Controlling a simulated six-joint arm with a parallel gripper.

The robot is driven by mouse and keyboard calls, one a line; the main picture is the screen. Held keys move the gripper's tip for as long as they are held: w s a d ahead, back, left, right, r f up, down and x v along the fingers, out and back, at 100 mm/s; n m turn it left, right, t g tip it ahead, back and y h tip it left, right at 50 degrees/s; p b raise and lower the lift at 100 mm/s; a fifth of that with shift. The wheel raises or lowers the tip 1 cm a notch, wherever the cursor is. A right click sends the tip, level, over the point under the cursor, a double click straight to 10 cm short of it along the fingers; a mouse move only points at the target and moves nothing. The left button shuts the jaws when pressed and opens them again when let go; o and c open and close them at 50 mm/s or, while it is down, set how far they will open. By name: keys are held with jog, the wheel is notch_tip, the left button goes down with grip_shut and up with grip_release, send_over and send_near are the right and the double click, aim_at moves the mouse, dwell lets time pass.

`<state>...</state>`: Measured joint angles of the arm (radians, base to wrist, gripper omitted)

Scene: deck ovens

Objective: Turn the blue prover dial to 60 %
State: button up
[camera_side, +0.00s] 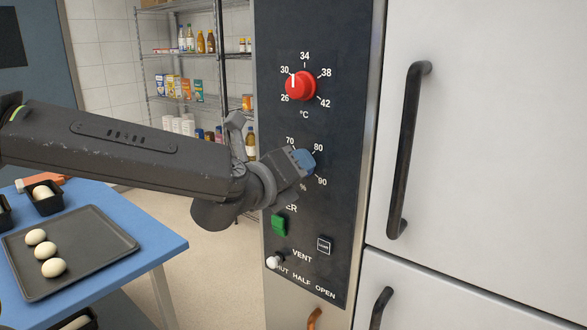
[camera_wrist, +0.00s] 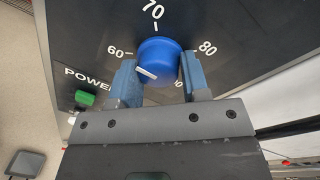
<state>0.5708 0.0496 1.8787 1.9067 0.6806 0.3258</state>
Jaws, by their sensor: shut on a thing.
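The blue prover dial (camera_wrist: 158,55) is on the dark control panel. In the wrist view its white pointer line slants to the lower left, a little below the 60 mark (camera_wrist: 118,53). My gripper (camera_wrist: 160,78) is shut on the dial, with one blue-grey finger at its left side and one at its right. In the side view my gripper (camera_side: 291,167) reaches the panel from the left and hides most of the dial, the 60 mark and the pointer. The 70, 80 and 90 marks show there.
Above is a red temperature dial (camera_side: 300,86), its pointer near 30. Below are a green power switch (camera_side: 279,225) and a white vent knob (camera_side: 274,261). A door handle (camera_side: 407,150) stands out at right. A blue table (camera_side: 165,235) holds a tray (camera_side: 95,262) of dough balls.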

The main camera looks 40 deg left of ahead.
jog(key=n+h, duration=0.1)
jog(key=n, duration=0.4)
jog(key=shift+a, duration=0.1)
jog(key=shift+n, duration=0.4)
dwell(0.3)
jog(key=o, duration=0.9)
jog(key=s+r, duration=0.1)
jog(key=s, duration=1.2)
jog(key=shift+s+r, duration=0.25)
jog(key=shift+s, duration=0.1)
